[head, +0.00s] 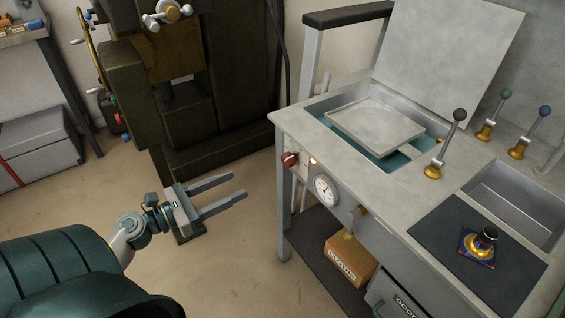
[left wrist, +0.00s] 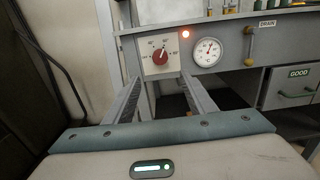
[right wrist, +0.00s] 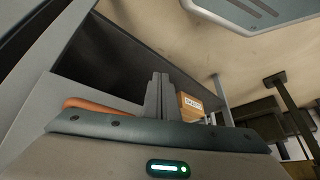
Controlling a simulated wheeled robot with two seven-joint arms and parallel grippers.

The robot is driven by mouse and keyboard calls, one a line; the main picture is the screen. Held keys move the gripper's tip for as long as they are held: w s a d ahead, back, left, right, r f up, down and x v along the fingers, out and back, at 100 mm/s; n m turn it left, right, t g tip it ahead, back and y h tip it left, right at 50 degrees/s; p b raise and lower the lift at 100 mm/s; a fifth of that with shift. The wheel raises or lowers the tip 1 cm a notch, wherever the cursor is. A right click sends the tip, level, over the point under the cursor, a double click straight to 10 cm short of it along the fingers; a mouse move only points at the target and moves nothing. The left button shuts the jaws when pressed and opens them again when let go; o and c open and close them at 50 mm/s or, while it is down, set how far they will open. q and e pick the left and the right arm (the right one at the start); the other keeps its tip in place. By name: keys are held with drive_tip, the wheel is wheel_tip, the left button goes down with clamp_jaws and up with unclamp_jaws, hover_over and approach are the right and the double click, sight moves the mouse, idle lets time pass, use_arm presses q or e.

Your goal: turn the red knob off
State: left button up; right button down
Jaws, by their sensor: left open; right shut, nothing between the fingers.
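The red knob (head: 289,159) is on the front panel of the grey bench, near its left corner. In the left wrist view the red knob (left wrist: 160,57) sits on a white dial plate with printed marks, its pointer tilted up and to the right. A small red lamp (left wrist: 185,34) beside it is lit. My left gripper (head: 241,185) is open and empty, to the left of the knob and apart from it. In the left wrist view its fingers (left wrist: 163,90) point toward the panel below the knob. My right gripper (right wrist: 160,78) is shut and empty, seen only in the right wrist view.
A round gauge (head: 326,190) is right of the knob, with a drain handle (head: 359,211) beyond. The bench top holds a basin with a tray (head: 374,129) and several levers. A cardboard box (head: 349,262) stands below. A dark machine (head: 190,90) is behind my left gripper; floor between is clear.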

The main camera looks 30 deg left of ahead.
sight(285, 162)
use_arm(q)
drive_tip(key=p+x, duration=0.3)
drive_tip(key=x, duration=1.1)
drive_tip(key=shift+w+d+r, duration=0.15)
drive_tip(key=shift+w+r, duration=0.05)
drive_tip(key=shift+w, duration=0.05)
drive_tip(key=shift+x, duration=0.85)
drive_tip(key=shift+f, duration=0.15)
use_arm(e)
drive_tip(key=s+d+g, duration=0.1)
drive_tip(key=s+d+h, duration=0.1)
drive_tip(key=d, duration=0.1)
drive_tip(key=s+d+g, duration=0.1)
drive_tip(key=shift+s+d+g+h, duration=0.15)
drive_tip(key=shift+d+g+h, duration=0.15)
drive_tip(key=shift+d, duration=0.1)
use_arm(q)
drive_tip(key=c, duration=1)
drive_tip(key=shift+c, duration=0.2)
use_arm(e)
drive_tip(key=shift+a+r, duration=0.15)
